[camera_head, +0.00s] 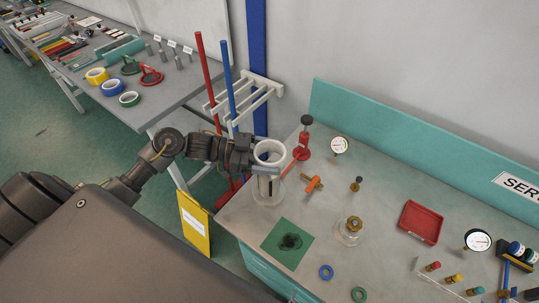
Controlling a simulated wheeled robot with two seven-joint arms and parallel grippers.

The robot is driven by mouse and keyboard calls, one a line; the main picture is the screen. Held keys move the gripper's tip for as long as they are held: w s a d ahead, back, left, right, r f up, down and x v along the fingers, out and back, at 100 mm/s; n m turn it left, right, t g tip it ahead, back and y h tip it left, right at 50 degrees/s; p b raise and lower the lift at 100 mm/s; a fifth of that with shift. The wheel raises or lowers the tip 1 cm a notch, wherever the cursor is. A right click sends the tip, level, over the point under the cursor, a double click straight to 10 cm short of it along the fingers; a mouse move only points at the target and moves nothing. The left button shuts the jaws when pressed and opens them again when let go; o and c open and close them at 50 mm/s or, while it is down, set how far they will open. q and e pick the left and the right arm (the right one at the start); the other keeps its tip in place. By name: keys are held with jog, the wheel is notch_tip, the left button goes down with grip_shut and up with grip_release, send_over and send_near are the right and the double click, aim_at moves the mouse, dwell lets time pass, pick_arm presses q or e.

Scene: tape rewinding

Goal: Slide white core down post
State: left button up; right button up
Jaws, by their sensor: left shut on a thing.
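The white core (270,148) is a thick white ring near the left edge of the workbench. My left gripper (266,169) reaches in from the left and is shut on the core. The core is held above or at the top of a clear upright cylinder (268,193) on the bench. A dark upright piece, perhaps the post, shows inside this cylinder. I cannot tell whether the core is around the post, as the gripper hides its lower side. My right gripper is not in view.
A red hand pump (302,142), an orange valve (313,184), a gauge (339,145) and a clear jar (348,231) stand right of the cylinder. A green mat (279,253) lies in front. A red tray (420,222) is farther right. Red and blue poles (208,80) stand behind.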

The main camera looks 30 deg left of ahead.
pick_arm(q)
jog(key=shift+r, duration=0.55)
jog(key=shift+s, duration=0.15)
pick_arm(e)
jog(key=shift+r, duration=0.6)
pick_arm(q)
jog(key=o, duration=0.9)
jog(key=shift+o, duration=0.2)
jog(key=shift+a, duration=0.1)
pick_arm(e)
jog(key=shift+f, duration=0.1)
pick_arm(q)
jog(key=shift+s+a, duration=0.1)
jog(key=shift+a, duration=0.2)
jog(key=b+v, duration=0.3)
jog(key=v, duration=0.7)
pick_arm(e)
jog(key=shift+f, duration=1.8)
